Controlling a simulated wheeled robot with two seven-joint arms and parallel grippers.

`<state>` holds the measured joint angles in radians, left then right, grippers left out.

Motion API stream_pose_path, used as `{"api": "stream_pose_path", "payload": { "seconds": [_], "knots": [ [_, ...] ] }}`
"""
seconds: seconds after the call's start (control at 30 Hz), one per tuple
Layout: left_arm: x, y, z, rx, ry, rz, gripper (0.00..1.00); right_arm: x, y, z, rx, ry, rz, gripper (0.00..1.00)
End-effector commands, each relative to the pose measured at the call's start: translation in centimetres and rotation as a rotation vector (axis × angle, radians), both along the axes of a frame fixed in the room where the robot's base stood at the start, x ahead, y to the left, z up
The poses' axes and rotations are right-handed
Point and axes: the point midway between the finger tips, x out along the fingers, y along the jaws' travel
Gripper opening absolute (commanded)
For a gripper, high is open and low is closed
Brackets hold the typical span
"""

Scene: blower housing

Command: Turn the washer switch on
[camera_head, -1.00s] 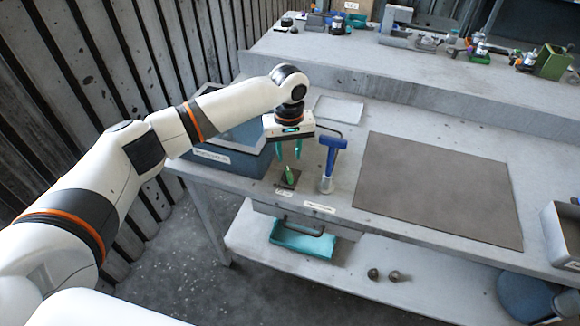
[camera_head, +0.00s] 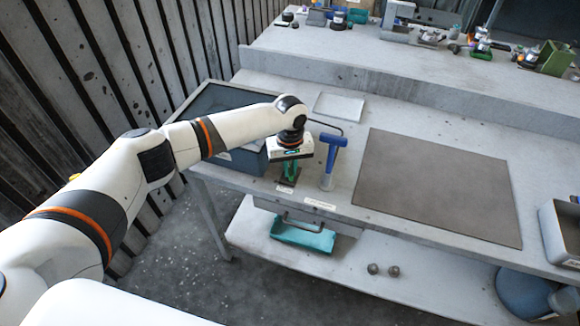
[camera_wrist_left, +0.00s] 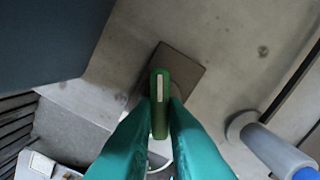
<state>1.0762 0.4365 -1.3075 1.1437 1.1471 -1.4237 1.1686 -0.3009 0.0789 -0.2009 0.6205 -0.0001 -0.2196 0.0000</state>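The washer switch is a green lever (camera_wrist_left: 160,104) on a small dark square base (camera_wrist_left: 180,72), at the front left of the workbench. The base also shows in the head view (camera_head: 287,181). My left gripper (camera_head: 290,172) has come down over the lever from above. In the left wrist view its two teal fingers (camera_wrist_left: 161,112) press close on both sides of the lever, with no clear gap showing. The lever's lower part is partly hidden between the fingers. My right gripper is in neither view.
A blue-handled tool (camera_head: 331,160) stands upright just right of the switch. A dark blue bin (camera_head: 240,160) is close on the left. A brown mat (camera_head: 435,190) lies to the right. A teal tray (camera_head: 303,236) is on the lower shelf.

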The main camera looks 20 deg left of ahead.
Motion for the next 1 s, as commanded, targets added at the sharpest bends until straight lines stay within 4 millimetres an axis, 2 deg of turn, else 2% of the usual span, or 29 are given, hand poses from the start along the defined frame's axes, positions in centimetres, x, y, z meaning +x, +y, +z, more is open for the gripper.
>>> {"api": "stream_pose_path", "payload": {
  "seconds": [0.47,0.67,1.0],
  "knots": [
    [-0.1,0.0,0.1,-0.001,0.003,-0.067,0.00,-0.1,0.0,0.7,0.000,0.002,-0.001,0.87],
    [-0.1,0.1,0.2,-0.002,0.004,-0.198,0.00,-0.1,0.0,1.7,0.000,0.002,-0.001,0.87],
    [-0.2,0.3,0.2,-0.002,0.005,-0.515,0.00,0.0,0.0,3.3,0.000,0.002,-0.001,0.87]
  ]
}}
